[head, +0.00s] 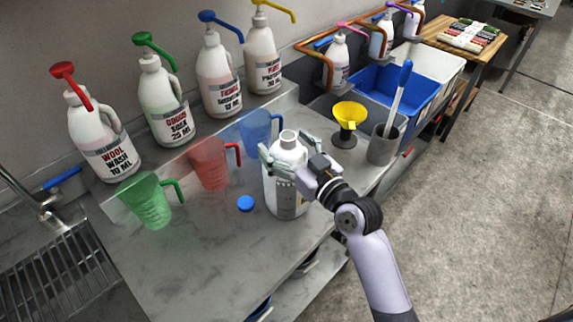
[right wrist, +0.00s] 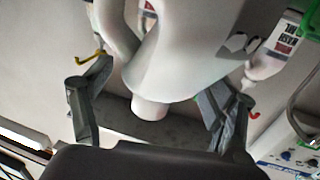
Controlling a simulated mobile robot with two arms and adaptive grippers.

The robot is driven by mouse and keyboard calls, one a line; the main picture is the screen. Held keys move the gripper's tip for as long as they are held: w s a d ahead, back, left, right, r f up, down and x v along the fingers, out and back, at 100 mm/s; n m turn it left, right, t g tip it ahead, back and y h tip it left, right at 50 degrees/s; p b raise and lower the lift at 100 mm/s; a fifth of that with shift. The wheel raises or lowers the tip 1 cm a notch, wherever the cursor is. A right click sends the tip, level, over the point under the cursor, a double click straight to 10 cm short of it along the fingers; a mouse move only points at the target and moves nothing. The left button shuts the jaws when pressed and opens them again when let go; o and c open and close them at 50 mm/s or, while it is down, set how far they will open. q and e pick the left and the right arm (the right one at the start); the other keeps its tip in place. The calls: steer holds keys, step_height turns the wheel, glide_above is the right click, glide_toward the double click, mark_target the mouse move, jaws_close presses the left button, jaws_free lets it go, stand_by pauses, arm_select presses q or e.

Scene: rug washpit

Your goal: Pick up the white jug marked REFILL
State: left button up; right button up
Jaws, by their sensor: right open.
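The white jug (head: 287,205) stands upright and uncapped near the front edge of the grey counter. A grey band shows on its side, but I cannot read any marking. My right gripper (head: 284,168) reaches in from the right at the jug's upper part, just below the neck. In the right wrist view the jug (right wrist: 190,50) lies between the two spread fingers of the right gripper (right wrist: 152,100), with its neck toward the palm. The fingers are open, and I cannot tell whether either touches the jug. My left gripper is not in view.
A blue cap (head: 245,203) lies left of the jug. Green (head: 148,202), red (head: 210,165) and blue (head: 257,130) measuring jugs stand close by. A yellow funnel (head: 350,112) and grey brush holder (head: 382,148) stand right. Several pump bottles (head: 218,82) line the back ledge.

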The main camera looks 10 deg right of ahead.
steer(key=shift+c, duration=0.4)
steer(key=shift+s, duration=0.1)
jaws_close()
stand_by(0.4)
stand_by(0.4)
